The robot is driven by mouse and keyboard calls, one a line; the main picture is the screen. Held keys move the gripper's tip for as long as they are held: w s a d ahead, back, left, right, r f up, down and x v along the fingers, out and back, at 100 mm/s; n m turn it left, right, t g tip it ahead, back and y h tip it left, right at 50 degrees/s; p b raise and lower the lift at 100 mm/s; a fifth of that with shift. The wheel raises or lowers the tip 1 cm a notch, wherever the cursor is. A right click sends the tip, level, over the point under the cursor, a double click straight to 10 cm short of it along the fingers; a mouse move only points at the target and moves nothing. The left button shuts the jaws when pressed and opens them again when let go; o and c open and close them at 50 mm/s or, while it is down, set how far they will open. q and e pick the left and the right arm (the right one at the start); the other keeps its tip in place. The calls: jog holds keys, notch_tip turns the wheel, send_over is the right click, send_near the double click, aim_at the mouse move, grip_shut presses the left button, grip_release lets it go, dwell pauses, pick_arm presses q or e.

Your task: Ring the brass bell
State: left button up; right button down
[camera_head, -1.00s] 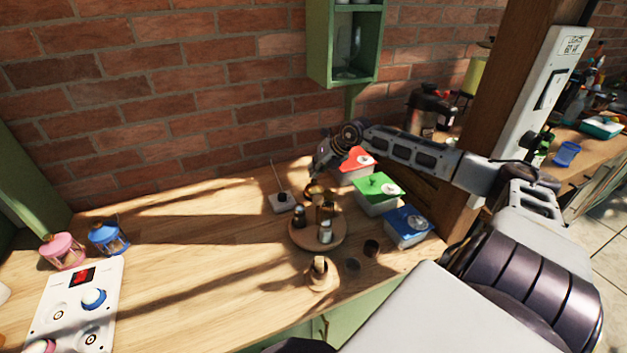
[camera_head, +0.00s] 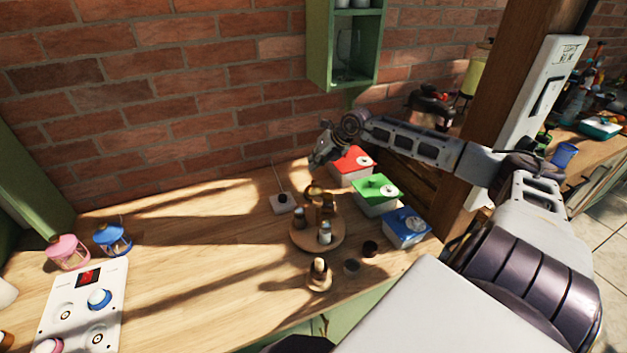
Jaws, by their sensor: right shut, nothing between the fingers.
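The small brass bell (camera_head: 314,189) stands toward the back of the counter, behind the bottles on the round wooden tray (camera_head: 328,246). Its lower part is partly hidden by those bottles, and it is small in view. My right gripper (camera_head: 316,164) is shut and empty, pointing down a little above and behind the bell. A gap shows between the fingertips and the bell. My left gripper is not in view.
Red (camera_head: 351,166), green (camera_head: 376,195) and blue (camera_head: 406,227) lidded boxes stand right of the tray. A small white box with a thin rod (camera_head: 283,202) is left of the bell. Pink and blue lanterns (camera_head: 112,239) and a control panel (camera_head: 82,306) are far left. The middle-left counter is clear.

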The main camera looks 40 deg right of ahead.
jog(key=shift+r+p, duration=0.5)
jog(key=shift+r, duration=0.6)
notch_tip(320, 180, up, 9)
jog(key=p, duration=0.9)
jog(key=shift+r+p, duration=0.55)
jog(key=shift+r, duration=0.05)
jog(key=shift+f, duration=0.1)
